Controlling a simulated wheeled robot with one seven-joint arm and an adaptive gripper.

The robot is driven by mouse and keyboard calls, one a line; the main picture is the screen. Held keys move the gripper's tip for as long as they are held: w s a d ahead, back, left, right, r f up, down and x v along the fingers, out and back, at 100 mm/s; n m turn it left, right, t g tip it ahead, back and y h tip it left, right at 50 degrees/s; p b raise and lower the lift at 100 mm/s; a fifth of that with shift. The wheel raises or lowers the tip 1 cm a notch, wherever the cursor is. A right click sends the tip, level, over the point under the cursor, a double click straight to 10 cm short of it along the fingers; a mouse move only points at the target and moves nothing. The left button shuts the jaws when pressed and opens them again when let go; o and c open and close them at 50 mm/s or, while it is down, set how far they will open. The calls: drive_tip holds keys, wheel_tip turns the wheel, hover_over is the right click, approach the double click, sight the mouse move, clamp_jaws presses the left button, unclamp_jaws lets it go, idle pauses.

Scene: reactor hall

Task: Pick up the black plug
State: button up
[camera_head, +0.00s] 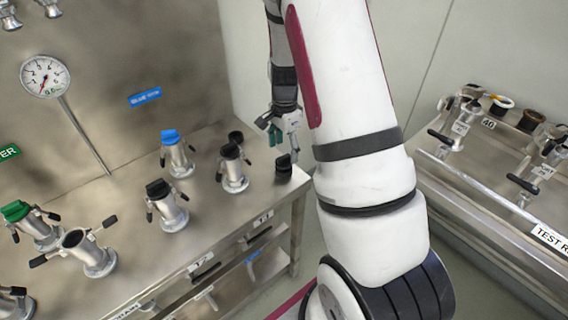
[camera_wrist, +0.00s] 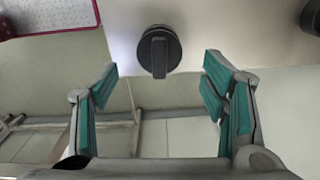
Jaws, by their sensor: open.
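A black plug (camera_head: 284,165) with a raised grip bar stands loose on the steel bench near its right corner. In the wrist view the plug (camera_wrist: 158,52) shows as a dark disc with a bar, centred between and slightly beyond my fingertips. My gripper (camera_head: 284,136) is open and empty, with teal finger pads. It hangs just above the plug in the head view. In the wrist view my gripper (camera_wrist: 160,78) has a finger on each side, apart from the plug.
Metal fittings with black caps (camera_head: 232,165), a blue-capped fitting (camera_head: 175,155) and a green-capped fitting (camera_head: 30,225) stand on the bench to the left. A gauge (camera_head: 45,77) is on the back panel. A second bench (camera_head: 490,185) with more fittings stands at the right.

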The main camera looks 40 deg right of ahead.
sight(284, 156)
drive_tip(key=shift+a+f, duration=0.2)
drive_tip(key=shift+f, duration=2.1)
drive_tip(key=c, duration=1.2)
drive_tip(key=shift+r, duration=0.1)
